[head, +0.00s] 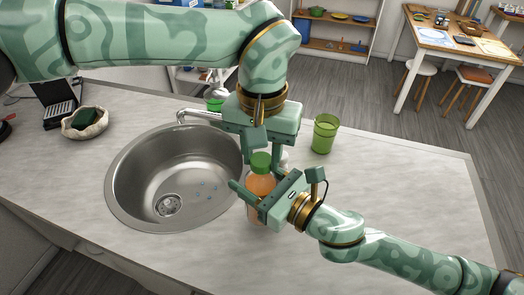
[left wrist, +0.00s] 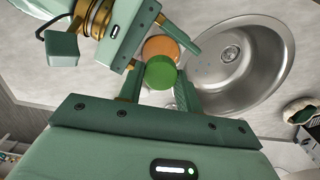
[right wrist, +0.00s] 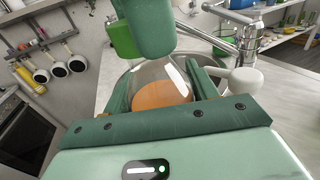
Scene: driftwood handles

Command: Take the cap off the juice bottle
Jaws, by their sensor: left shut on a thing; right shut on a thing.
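The juice bottle (head: 261,185) is clear with orange juice inside and stands upright on the counter just right of the sink. It also shows in the right wrist view (right wrist: 160,95). Its green cap (head: 261,162) is above it and shows in the left wrist view (left wrist: 160,73). My left gripper (left wrist: 159,92) comes from above and is shut on the cap. My right gripper (right wrist: 160,88) comes from the right and is shut around the bottle's body. The left fingers partly hide the cap in the right wrist view (right wrist: 122,40). I cannot tell whether the cap touches the neck.
The steel sink (head: 125,190) lies left of the bottle, with the faucet (head: 200,117) behind it. A green cup (head: 325,134) stands behind right. A pale bowl (head: 85,122) with a dark green sponge is at the far left. The counter's right side is mostly clear.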

